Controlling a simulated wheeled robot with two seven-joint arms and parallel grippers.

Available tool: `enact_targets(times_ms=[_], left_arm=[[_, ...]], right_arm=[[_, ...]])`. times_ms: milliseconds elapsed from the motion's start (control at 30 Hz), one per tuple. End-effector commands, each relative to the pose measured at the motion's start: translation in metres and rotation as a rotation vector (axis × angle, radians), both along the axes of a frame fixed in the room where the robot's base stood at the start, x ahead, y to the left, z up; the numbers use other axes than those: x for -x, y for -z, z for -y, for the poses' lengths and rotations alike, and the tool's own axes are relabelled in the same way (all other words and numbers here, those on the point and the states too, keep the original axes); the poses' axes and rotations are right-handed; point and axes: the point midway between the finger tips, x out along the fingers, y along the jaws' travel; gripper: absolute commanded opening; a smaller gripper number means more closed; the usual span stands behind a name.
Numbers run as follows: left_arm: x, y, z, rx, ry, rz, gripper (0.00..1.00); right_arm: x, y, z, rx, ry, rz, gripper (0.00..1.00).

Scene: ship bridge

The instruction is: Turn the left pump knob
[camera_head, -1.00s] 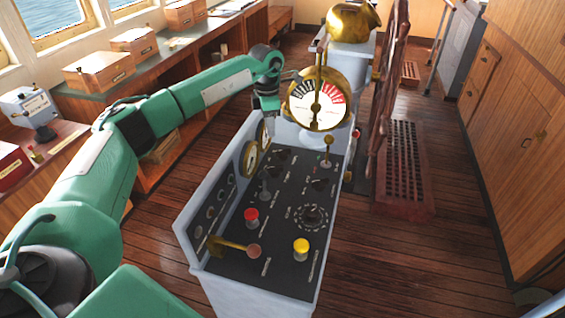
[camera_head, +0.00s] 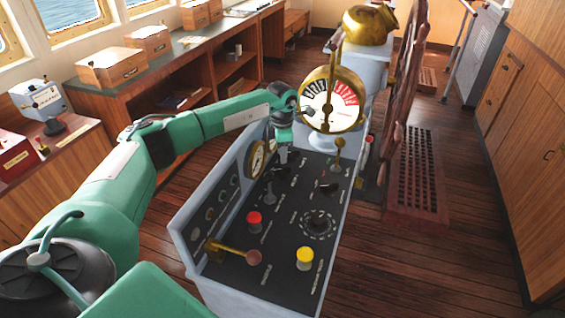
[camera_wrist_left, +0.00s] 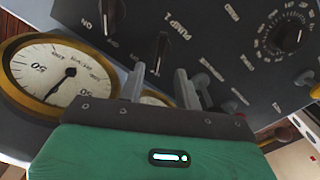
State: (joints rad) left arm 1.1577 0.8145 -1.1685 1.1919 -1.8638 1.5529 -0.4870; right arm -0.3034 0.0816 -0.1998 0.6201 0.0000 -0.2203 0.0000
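The left pump knob, a black pointer knob (camera_wrist_left: 160,52) beside the "PUMP 1" lettering, is on the dark top panel of a grey console (camera_head: 185,232). In the head view this knob (camera_head: 287,172) is just below my left gripper (camera_head: 284,153) and partly hidden. In the left wrist view, the left gripper (camera_wrist_left: 160,88) has its two grey fingers apart, with the knob showing between and beyond them. The fingers look open and empty; I cannot tell whether they touch the knob. My right gripper is not in view.
Another black knob (camera_wrist_left: 110,15) and a round dial knob (camera_wrist_left: 287,35) are nearby. A brass gauge (camera_head: 257,158) stands on the console's side wall, close to the gripper. A brass telegraph (camera_head: 331,100), a small lever (camera_head: 338,152), a red button (camera_head: 254,218) and a yellow button (camera_head: 305,256) surround the area.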

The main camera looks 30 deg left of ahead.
Motion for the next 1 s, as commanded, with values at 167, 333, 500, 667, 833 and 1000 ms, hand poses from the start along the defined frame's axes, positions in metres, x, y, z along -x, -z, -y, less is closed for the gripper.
enact_targets(times_ms=[167,333,500,667,833,1000], left_arm=[[0.001,0.033,0.000,-0.001,0.001,-0.004,0.34],[0.000,0.053,0.001,0.001,0.000,-0.001,0.34],[0.000,0.061,0.000,0.000,0.001,0.000,0.34],[0.000,0.062,0.000,0.000,0.001,0.000,0.34],[0.000,0.062,0.000,0.000,0.001,0.000,0.14],[0.000,0.061,0.000,0.000,0.001,0.000,0.00]], right_arm=[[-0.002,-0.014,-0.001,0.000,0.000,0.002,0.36],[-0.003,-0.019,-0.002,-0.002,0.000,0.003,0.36],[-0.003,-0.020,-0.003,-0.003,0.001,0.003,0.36],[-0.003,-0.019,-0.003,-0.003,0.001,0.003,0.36],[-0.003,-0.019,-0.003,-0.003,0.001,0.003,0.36],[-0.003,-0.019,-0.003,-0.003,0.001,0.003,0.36]])
